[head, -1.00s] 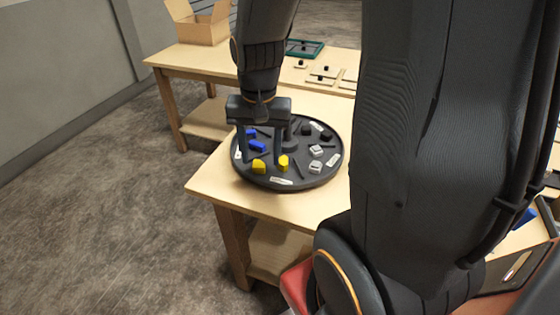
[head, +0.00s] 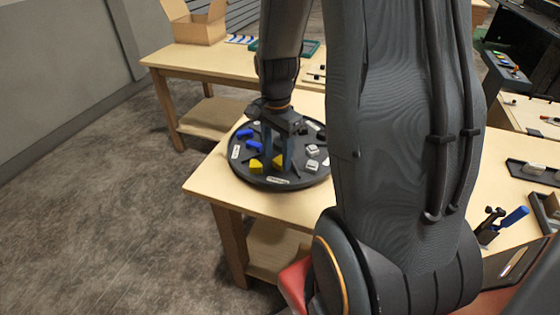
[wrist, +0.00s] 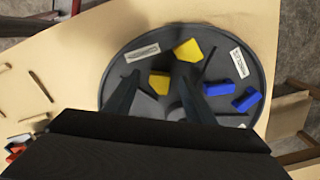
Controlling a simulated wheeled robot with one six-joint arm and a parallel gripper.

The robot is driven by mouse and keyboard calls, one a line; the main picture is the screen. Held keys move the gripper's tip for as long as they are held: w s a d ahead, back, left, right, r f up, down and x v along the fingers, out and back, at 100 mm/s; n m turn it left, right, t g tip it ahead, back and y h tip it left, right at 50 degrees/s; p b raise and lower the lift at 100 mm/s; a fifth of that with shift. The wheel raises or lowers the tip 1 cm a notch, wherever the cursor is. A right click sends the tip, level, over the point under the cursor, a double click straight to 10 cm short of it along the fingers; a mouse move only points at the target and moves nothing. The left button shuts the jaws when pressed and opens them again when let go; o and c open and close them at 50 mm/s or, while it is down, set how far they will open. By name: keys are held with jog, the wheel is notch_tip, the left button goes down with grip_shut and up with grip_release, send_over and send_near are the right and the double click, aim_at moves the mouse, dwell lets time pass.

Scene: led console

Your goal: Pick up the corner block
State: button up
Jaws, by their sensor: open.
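A round dark tray (head: 243,174) on the wooden table carries small blocks in divided sections. Two yellow blocks sit at its front: one at left (head: 255,165), and one (head: 279,160) partly hidden by a finger. The section labels are too small to read, so I cannot tell which blocks are named corner. My gripper (head: 277,158) points down over the tray, its jaws apart around the second yellow block. In the wrist view this yellow block (wrist: 158,83) shows between the fingertips, and the other yellow block (wrist: 188,50) lies beyond. Contact is not visible.
Two blue blocks (head: 253,146) lie left of my gripper, and white-grey blocks (head: 312,151) lie right. Thin raised dividers separate the sections. A cardboard box (head: 200,25) stands on the back table. A tool holder (head: 490,228) with a blue-handled tool stands at right.

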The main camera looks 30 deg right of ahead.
jog(key=shift+f, duration=1.15)
jog(key=shift+c, duration=0.3)
jog(key=c, duration=1.1)
jog(key=shift+o, duration=0.2)
jog(key=shift+r, duration=0.15)
